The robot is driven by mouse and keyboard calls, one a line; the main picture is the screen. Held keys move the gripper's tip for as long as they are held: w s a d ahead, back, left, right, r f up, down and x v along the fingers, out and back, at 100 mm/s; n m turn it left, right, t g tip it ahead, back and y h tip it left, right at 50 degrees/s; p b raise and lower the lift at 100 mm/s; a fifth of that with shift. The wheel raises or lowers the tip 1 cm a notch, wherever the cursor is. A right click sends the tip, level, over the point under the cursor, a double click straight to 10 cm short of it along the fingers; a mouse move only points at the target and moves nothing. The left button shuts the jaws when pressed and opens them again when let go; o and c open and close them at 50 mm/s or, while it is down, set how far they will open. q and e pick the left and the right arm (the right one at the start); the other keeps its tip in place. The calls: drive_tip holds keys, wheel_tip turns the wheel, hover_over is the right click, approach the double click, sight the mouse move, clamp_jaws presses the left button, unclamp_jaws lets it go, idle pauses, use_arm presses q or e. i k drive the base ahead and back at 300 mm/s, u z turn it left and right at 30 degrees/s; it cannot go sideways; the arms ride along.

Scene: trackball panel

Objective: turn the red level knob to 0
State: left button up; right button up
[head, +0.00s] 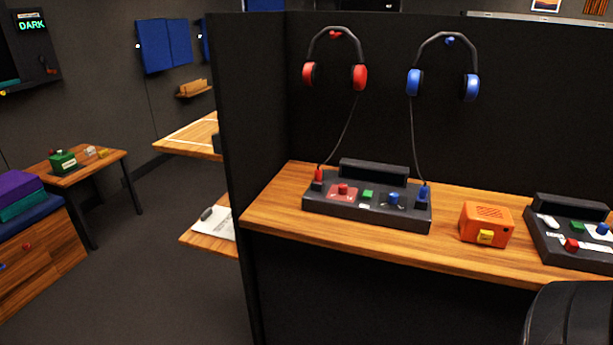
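A dark console (368,215) sits on the wooden desk. A red knob (343,188) stands on a red patch at its left, with a green button (368,195) and a blue knob (393,198) to the right. A red plug (319,174) and a blue plug (423,193) stand at its two ends. A second dark panel (545,243) at the right edge carries another red control (571,245). No label naming the level knob is readable, and the knob settings are too small to tell. Neither of my grippers is in view.
Red headphones (359,77) and blue headphones (471,87) hang on the dark partition, their cords running down to the console. An orange box (486,222) stands between the panels. A dark rounded shape (570,318) fills the lower right corner. Open floor (160,270) lies left of the partition.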

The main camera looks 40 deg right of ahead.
sight(343, 188)
drive_tip(key=z, duration=0.35)
drive_tip(key=i, duration=0.5)
drive_tip(key=z, duration=0.5)
